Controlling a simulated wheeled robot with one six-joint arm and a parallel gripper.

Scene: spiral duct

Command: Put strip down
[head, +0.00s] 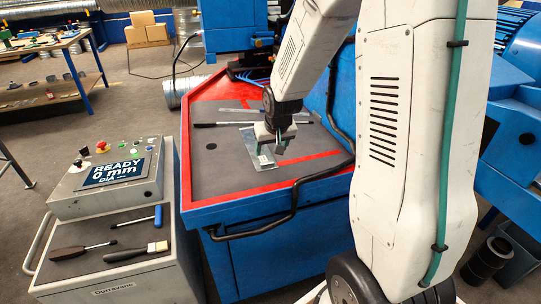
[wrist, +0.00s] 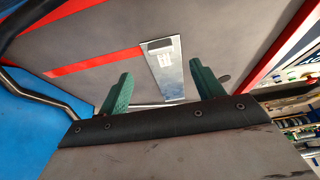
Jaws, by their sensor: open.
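The strip (head: 250,142) is a short, shiny metal piece with a small pale label at one end. It lies on the grey top of the blue machine table (head: 215,170). My gripper (head: 273,146) is over the strip, pointing down. In the wrist view the two green fingers of my gripper (wrist: 160,86) are wide apart, one on each side of the strip, with clear space between them and it.
A thin dark rod (head: 222,124) lies behind the strip. Red bands mark the tabletop and its edge. A black cable (head: 293,200) loops over the front edge. A control console (head: 110,180) reading "READY 0 mm" stands left, with hand tools below.

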